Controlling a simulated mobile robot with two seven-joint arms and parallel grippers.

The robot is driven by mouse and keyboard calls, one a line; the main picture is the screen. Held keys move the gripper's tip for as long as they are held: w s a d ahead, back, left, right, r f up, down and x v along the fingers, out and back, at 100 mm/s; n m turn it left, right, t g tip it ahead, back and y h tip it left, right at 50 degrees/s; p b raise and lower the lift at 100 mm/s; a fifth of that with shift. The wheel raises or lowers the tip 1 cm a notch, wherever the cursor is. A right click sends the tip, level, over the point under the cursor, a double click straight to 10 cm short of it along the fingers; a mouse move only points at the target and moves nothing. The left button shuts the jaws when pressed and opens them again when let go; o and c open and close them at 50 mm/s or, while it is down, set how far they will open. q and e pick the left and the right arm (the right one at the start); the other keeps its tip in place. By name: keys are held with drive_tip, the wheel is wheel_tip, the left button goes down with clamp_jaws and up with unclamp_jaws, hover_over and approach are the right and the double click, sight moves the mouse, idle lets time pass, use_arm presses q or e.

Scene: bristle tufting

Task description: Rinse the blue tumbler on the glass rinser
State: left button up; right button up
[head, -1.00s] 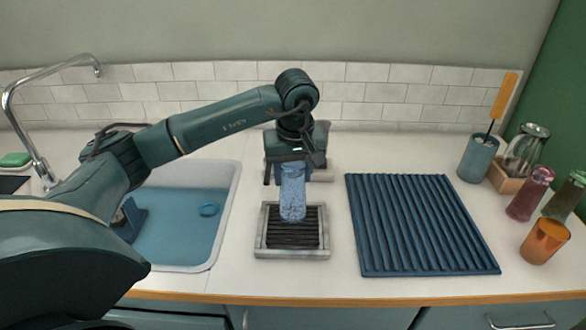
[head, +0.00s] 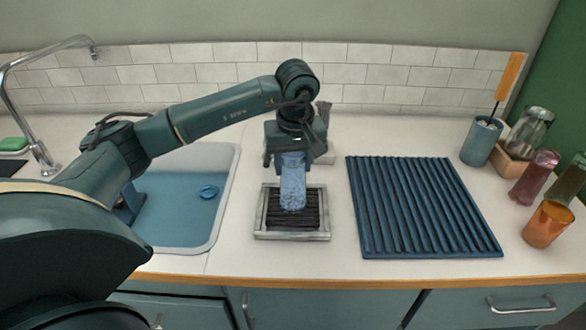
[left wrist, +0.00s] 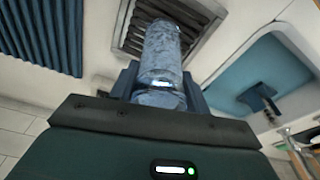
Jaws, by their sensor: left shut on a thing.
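The blue tumbler (head: 292,184) is translucent and upright, over the dark grate of the glass rinser (head: 264,236). My left gripper (head: 291,154) is shut on the tumbler from behind and above. In the left wrist view the tumbler (left wrist: 160,60) lies between my two fingers (left wrist: 160,92), with the rinser (left wrist: 131,22) beyond it. I cannot tell whether the tumbler's lower end touches the grate. My right gripper is not in view.
A sink (head: 229,190) with a tap (head: 40,150) is at the left. A ribbed blue mat (head: 425,210) lies right of the rinser. An orange glass (head: 547,225), a pink glass (head: 533,178) and a utensil crock (head: 480,145) stand at the far right.

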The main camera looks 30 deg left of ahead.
use_arm(q)
drive_tip(key=shift+f+b, duration=0.45)
drive_tip(key=shift+f, duration=0.25)
idle(1.3)
